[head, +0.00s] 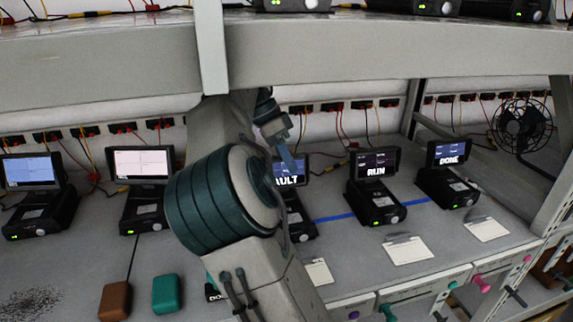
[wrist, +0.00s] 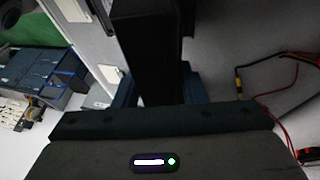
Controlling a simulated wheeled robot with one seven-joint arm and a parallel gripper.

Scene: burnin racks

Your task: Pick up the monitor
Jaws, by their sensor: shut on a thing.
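A black monitor (head: 294,176), its screen reading "AULT" with the start hidden by my arm, stands on the shelf near the middle of the head view. My gripper (head: 290,158) is at its top edge. In the wrist view my gripper (wrist: 160,88) is shut on a dark upright body (wrist: 148,45), which I take to be this monitor, with blue fingers on both sides. Much of its base is hidden behind my arm. Whether it is lifted clear of its base I cannot tell.
Other monitors stand along the shelf: one reads "RUN" (head: 376,165), another "DONE" (head: 449,154), and two at left have pale screens. An upper shelf beam (head: 400,50) crosses above. A fan (head: 522,125) is at right. Red and yellow cables (wrist: 280,75) hang behind.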

